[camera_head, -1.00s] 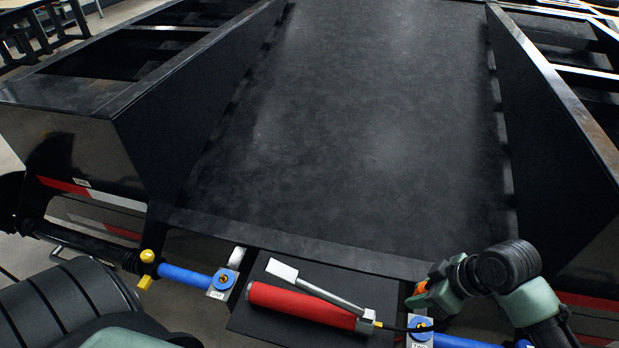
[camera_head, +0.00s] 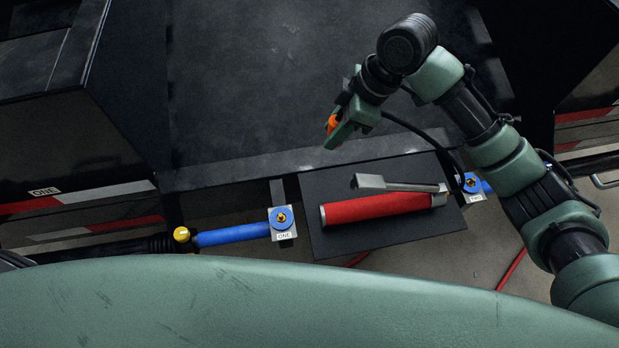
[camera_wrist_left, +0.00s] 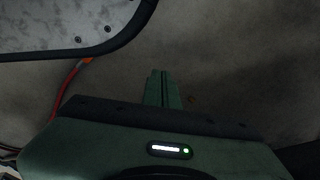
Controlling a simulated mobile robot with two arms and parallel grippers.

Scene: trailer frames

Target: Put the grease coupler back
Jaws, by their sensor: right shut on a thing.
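My right gripper (camera_head: 338,130) is raised above the trailer deck's front edge. It is shut on the end of a black hose (camera_head: 412,127), where the grease coupler sits. The coupler is mostly hidden by the fingers; an orange part shows there. The hose loops right and down to the red grease gun (camera_head: 375,208), which lies on a black plate (camera_head: 350,244) with its silver lever (camera_head: 385,184) on top. My left gripper (camera_wrist_left: 158,78) shows in the left wrist view, its fingers together, empty, above the floor.
A blue tube with a fitting labelled ONE (camera_head: 282,218) is left of the plate. A second blue fitting (camera_head: 472,184) is at its right, partly behind the hose. The deck (camera_head: 270,90) is bare. A red cable (camera_wrist_left: 66,92) lies on the floor.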

